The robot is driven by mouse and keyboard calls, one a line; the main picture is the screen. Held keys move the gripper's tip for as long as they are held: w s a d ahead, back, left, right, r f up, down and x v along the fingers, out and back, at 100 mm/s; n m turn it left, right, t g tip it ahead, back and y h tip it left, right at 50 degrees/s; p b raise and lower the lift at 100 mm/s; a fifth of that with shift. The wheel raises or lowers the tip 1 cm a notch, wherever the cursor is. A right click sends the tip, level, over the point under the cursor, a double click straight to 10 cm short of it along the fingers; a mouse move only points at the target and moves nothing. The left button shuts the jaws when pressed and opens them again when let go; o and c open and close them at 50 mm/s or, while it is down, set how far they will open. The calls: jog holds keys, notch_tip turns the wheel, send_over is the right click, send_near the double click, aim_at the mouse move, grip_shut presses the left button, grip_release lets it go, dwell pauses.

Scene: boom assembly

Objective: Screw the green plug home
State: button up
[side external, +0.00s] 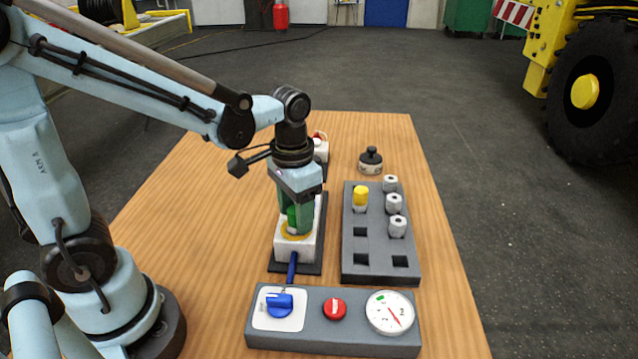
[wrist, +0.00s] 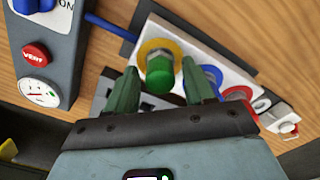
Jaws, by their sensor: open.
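The green plug (wrist: 160,75) sits in the yellow-ringed port (wrist: 148,48) of a white block (side external: 294,248). Its side shows in the side view (side external: 292,217), partly hidden by my gripper. A metallic collar shows beneath it in the wrist view. I cannot tell how deep it is seated. My gripper (wrist: 160,66) points down over the block. Its green fingers are apart, one on each side of the plug, with a visible gap in the wrist view. The fingers also show in the side view (side external: 295,205).
A grey panel (side external: 265,340) in front carries a blue knob (side external: 280,303), a red VENT button (side external: 335,309) and a gauge (side external: 390,312). A grey tray (side external: 375,250) at right holds a yellow plug (side external: 360,196) and several whitish ones. Blue (wrist: 212,74) and red (wrist: 238,93) rings lie beyond the plug.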

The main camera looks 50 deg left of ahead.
jog(key=n, duration=1)
grip_shut()
jog(key=shift+m, duration=0.8)
jog(key=shift+c, duration=2.2)
grip_release()
jog(key=shift+m, duration=0.5)
grip_shut()
jog(key=m, duration=0.5)
